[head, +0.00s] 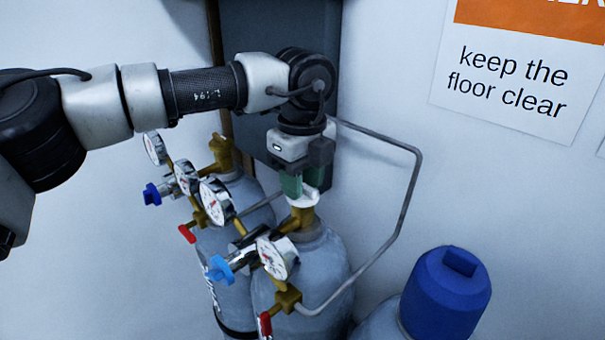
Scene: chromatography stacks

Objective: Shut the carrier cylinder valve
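My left gripper (302,187) points down over the top of the front gas cylinder (305,270). Its green fingertips are at the white valve handwheel (303,201), which sits on the brass valve. The fingers cover much of the wheel, and I cannot tell whether they grip it or stand apart around it. This cylinder carries a regulator with a round gauge (278,258), a light blue knob (221,269) and a red lever (265,323). No readable label shows which cylinder is the carrier. My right gripper is not in view.
A second grey cylinder (213,240) with gauges, a dark blue knob (152,194) and a red lever (187,234) stands behind to the left. A bent grey pipe (405,215) runs at the right. A blue-capped cylinder (445,296) stands front right.

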